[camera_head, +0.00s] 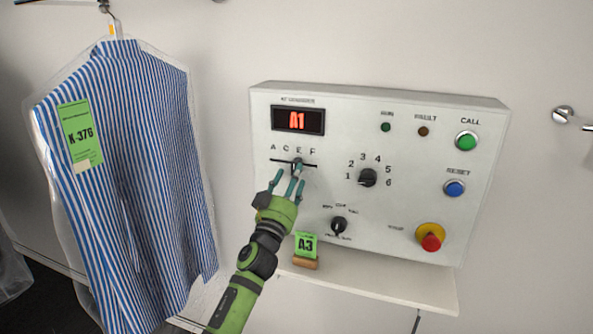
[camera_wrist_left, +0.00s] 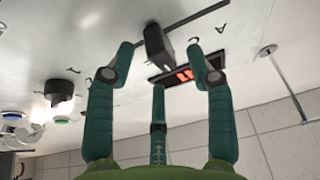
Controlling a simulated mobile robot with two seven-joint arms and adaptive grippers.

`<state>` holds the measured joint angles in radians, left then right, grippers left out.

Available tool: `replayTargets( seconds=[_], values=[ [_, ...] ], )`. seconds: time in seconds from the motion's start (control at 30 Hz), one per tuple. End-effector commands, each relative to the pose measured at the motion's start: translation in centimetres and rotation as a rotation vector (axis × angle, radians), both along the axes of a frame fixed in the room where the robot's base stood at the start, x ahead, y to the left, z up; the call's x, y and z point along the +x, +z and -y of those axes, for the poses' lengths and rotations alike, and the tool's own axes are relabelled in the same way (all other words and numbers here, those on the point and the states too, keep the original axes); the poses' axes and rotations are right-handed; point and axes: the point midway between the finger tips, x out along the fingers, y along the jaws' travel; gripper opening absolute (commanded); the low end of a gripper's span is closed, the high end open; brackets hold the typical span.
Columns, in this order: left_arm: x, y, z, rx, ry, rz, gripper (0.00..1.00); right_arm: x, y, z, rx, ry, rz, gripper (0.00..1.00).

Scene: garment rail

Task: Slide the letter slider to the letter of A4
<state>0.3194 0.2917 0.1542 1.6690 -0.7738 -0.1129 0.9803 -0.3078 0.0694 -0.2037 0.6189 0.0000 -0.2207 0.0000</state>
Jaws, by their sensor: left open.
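The letter slider's dark knob (camera_head: 297,162) sits on a thin black slot under the row A, C, E, F, about below the E. It also shows as a dark block in the left wrist view (camera_wrist_left: 157,46). My green left gripper (camera_head: 288,178) is open at the slider, its teal fingertips just in front of and partly over the knob. In the left wrist view the gripper's (camera_wrist_left: 165,62) outer fingers stand apart on either side of the knob; contact cannot be told. My right gripper is not in view.
The white control panel (camera_head: 400,225) carries a rotary number knob (camera_head: 367,177), a lower selector (camera_head: 339,225), a green button (camera_head: 467,141), a blue button (camera_head: 455,188) and a red stop button (camera_head: 431,240). A green A3 tag (camera_head: 306,244) stands below. A bagged striped shirt (camera_head: 130,170) hangs left.

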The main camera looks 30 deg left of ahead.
Motion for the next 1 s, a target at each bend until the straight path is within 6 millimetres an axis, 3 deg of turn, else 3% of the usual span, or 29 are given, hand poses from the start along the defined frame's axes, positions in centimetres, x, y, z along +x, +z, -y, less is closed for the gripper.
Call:
replayTargets(
  seconds=[0.2, 0.47, 0.5, 0.6, 0.63, 0.83, 1.0],
  values=[
    [1.6, 0.7, -0.3, 0.0, 0.0, -0.001, 0.54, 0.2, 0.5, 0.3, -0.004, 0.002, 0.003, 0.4],
    [1.8, 0.6, -0.4, 0.0, -0.001, -0.001, 0.54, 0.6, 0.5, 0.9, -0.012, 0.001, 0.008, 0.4],
    [1.8, 0.6, -0.4, 0.0, -0.001, -0.001, 0.46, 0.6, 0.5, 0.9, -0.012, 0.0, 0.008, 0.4],
    [1.8, 0.6, -0.4, 0.0, -0.001, -0.001, 0.06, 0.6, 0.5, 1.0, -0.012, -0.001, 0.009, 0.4],
    [1.8, 0.6, -0.4, 0.0, -0.001, -0.001, 0.0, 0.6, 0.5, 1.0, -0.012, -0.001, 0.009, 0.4],
    [1.7, 0.6, -0.7, 0.0, 0.0, -0.002, 0.0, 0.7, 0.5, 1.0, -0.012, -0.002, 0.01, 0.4],
    [1.0, 0.6, -3.8, 0.002, 0.005, -0.006, 0.0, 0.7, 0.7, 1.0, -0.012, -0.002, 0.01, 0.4]
  ],
)
